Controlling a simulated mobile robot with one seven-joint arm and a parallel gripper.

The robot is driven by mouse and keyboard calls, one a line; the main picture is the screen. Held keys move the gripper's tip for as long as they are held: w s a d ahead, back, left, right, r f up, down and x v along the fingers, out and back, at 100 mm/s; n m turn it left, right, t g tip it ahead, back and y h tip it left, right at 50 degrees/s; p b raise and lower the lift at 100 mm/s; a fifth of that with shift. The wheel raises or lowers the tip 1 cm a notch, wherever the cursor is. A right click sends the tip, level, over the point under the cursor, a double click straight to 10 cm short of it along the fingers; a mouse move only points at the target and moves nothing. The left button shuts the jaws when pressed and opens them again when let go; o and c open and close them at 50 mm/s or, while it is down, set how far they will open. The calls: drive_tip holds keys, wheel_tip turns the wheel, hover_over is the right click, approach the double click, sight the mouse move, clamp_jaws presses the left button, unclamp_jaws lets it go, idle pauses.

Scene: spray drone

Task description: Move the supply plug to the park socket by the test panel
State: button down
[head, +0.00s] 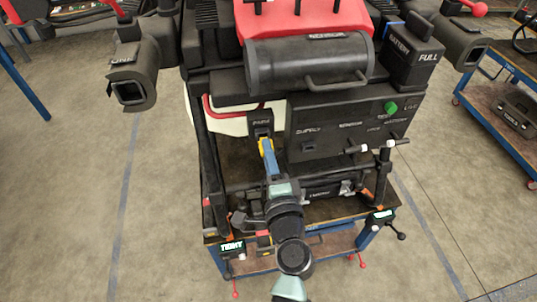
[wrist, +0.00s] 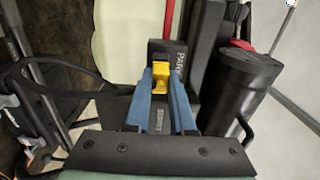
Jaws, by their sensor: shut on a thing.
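The supply plug shows in the wrist view as a yellow piece (wrist: 160,77) with a dark labelled body between my fingers. My gripper (wrist: 161,88) has its two blue fingers shut on it. The black park socket (wrist: 167,48), marked PARK, is directly beyond the plug, which lines up with its near face. I cannot tell how deep the plug sits, as the contact is hidden.
A green lamp (head: 391,107) is on the panel. A black cylinder (head: 310,61) lies above it, and a battery (head: 412,55) is at upper right. A black cable (wrist: 50,85) loops at left in the wrist view.

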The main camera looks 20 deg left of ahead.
drive_tip(key=shift+x, duration=1.05)
drive_tip(key=c, duration=0.7)
unclamp_jaws()
drive_tip(key=shift+s+d+f+b, duration=0.1)
drive_tip(key=shift+s+d+b, duration=0.25)
drive_tip(key=shift+s, duration=0.15)
drive_tip(key=b+v, duration=0.3)
drive_tip(key=v, duration=0.8)
drive_tip(key=shift+s+d, duration=0.25)
drive_tip(key=shift+s, duration=0.1)
